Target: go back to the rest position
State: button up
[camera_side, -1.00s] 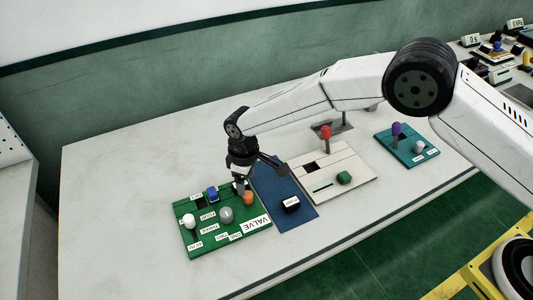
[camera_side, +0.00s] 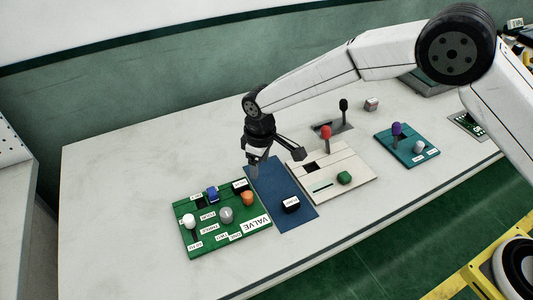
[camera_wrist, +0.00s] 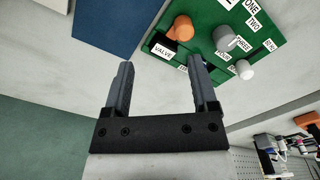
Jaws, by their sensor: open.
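My gripper (camera_side: 255,170) hangs above the table between the green board (camera_side: 249,224) and the blue mat (camera_side: 268,186) in the side view. In the wrist view my gripper (camera_wrist: 160,82) has its two fingers spread apart with nothing between them. The green board (camera_wrist: 207,14) lies beyond the fingertips there, with an orange knob (camera_wrist: 180,29), a grey knob and a white knob. The blue mat (camera_wrist: 107,22) shows at the top. A black block with a white label (camera_side: 240,185) sits on the green board near the orange knob (camera_side: 248,198).
Another black block with a white label (camera_side: 291,205) lies on the blue mat. A cream board (camera_side: 355,184) with a red-topped lever (camera_side: 325,132) and green knob stands right of it. A teal board (camera_side: 402,157) with a purple-topped lever is farther right. The table's left part is clear.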

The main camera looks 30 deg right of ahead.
jog(key=s+d+r+m, duration=0.25)
jog(key=d+r, duration=0.25)
jog(key=d, duration=0.4)
jog(key=s+d+r+m+t, duration=0.1)
jog(key=s+d+m, duration=0.1)
jog(key=s+d, duration=0.6)
jog(key=s+d+r+m+t, duration=0.1)
jog(key=s+d+r+m, duration=0.1)
jog(key=s+d, duration=0.6)
jog(key=shift+s+d+r+m, duration=0.3)
jog(key=shift+s+m, duration=0.45)
jog(key=shift+s, duration=0.5)
